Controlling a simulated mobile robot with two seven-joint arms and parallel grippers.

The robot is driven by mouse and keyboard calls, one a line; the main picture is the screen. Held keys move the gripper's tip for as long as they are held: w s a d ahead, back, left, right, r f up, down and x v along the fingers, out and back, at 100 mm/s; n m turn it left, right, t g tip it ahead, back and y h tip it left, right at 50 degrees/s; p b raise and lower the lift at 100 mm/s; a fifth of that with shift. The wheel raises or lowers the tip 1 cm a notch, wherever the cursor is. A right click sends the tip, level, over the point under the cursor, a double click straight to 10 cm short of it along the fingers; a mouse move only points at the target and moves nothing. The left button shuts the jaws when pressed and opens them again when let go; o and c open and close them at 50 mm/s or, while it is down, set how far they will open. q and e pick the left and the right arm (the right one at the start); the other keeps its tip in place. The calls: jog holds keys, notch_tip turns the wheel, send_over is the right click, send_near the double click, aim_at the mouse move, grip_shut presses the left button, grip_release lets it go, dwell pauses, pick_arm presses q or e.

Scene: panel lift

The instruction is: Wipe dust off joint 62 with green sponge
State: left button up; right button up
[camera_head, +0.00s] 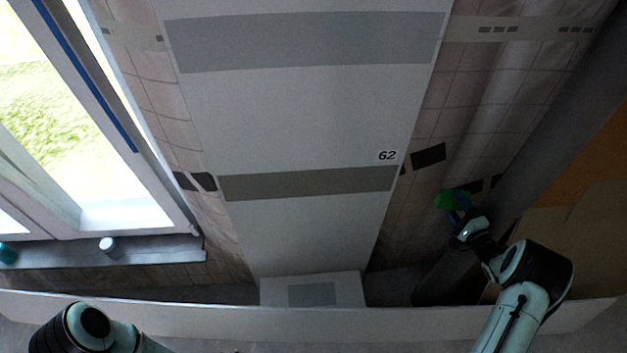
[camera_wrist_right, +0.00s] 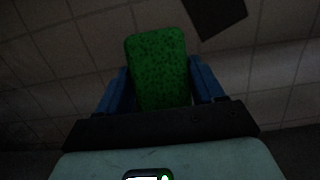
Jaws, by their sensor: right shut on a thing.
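Joint 62 is the dark grey band (camera_head: 308,184) across the white panel, with the label 62 (camera_head: 387,155) just above its right end. The band looks darker than the grey band higher up; I cannot make out single dust specks. The green sponge (camera_head: 445,200) is held by my right gripper (camera_head: 460,206), to the right of the panel and apart from it, a little lower than the joint. In the right wrist view the sponge (camera_wrist_right: 158,68) stands out between the two blue fingers of the gripper (camera_wrist_right: 160,90). My left arm shows at the lower left; its gripper is out of view.
Another grey band (camera_head: 304,42) crosses the panel higher up. A window (camera_head: 75,120) is at the left, with a sill (camera_head: 150,251) bearing a white-topped item (camera_head: 107,244) and a teal item (camera_head: 8,253). A dark beam (camera_head: 530,140) slopes along the right, close to my right arm.

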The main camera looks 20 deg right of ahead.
aim_at(439, 204)
jog(key=shift+d+r+h+p, duration=0.35)
jog(key=shift+d+r+h, duration=0.05)
jog(key=shift+h, duration=0.1)
jog(key=a, duration=0.2)
jog(key=a+p, duration=0.1)
jog(key=a, duration=0.1)
jog(key=shift+w+a+f, duration=0.1)
jog(key=shift+w+f, duration=0.1)
jog(key=shift+w, duration=0.15)
jog(key=shift+w+a+f, duration=0.1)
jog(key=shift+a, duration=0.6)
jog(key=shift+w+a+b, duration=0.6)
jog(key=shift+w+a, duration=0.4)
jog(key=shift+a, duration=3.85)
jog(key=shift+w+a+b, duration=0.55)
jog(key=shift+w+a, duration=0.45)
jog(key=shift+a, duration=3.9)
jog(key=shift+w+a+b, duration=0.6)
jog(key=shift+w+a, duration=0.4)
jog(key=shift+a, duration=3.85)
jog(key=s+a, duration=0.1)
jog(key=s, duration=0.6)
